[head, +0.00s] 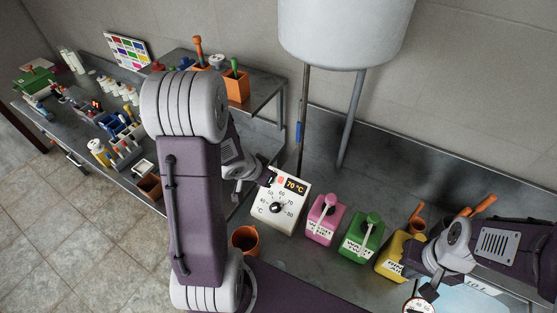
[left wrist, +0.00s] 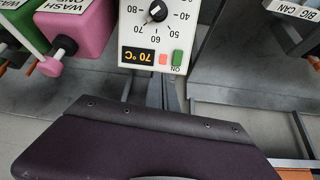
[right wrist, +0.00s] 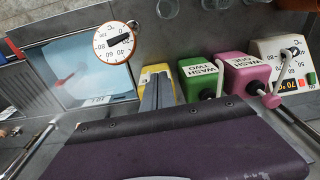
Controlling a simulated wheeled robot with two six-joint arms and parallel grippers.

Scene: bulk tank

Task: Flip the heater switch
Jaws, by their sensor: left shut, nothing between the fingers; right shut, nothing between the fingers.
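The heater box (head: 289,220) is white with a black dial and an orange 70 °C display. It stands on the steel bench in the head view. In the left wrist view the box (left wrist: 190,30) appears upside down, with a red patch (left wrist: 163,58) and a green patch (left wrist: 177,57) marked ON beside the display. My left gripper (head: 268,180) is shut and empty at the box's upper left corner, close to the red patch; I cannot tell whether it touches. It partly hides that corner in the head view. My right gripper (head: 430,291) is shut and empty at the lower right.
A pink WASH ONE jug (head: 322,225), a green WASH TWO jug (head: 358,243) and a yellow jug (head: 391,262) stand right of the box. An orange cup (head: 245,240) is at its lower left. A round dial gauge (right wrist: 114,43) and a pale blue basin (right wrist: 90,72) are near my right gripper.

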